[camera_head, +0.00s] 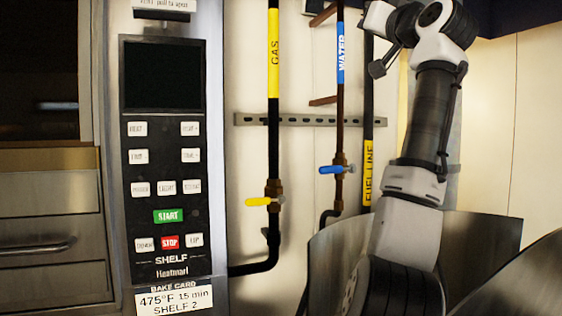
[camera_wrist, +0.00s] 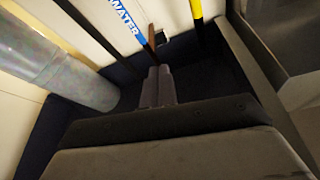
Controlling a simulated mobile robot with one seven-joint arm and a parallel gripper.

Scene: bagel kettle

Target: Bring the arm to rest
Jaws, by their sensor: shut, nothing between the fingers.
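My gripper (camera_wrist: 158,70) shows in the wrist view with its two grey fingers together and nothing between them. It points toward the wall with the water pipe (camera_wrist: 127,22), whose blue and white label lies just beyond the fingertips. I cannot tell whether the fingertips touch anything. In the head view my arm rises at the right, bent at the top. The fingers cannot be made out there.
The wall has a yellow-marked gas pipe (camera_head: 274,50), a water pipe (camera_head: 340,105) and a fuel line (camera_head: 368,175). An oven control panel (camera_head: 165,225) stands left. Curved metal sheets (camera_head: 480,235) flank my arm. A silver duct (camera_wrist: 70,72) is left in the wrist view.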

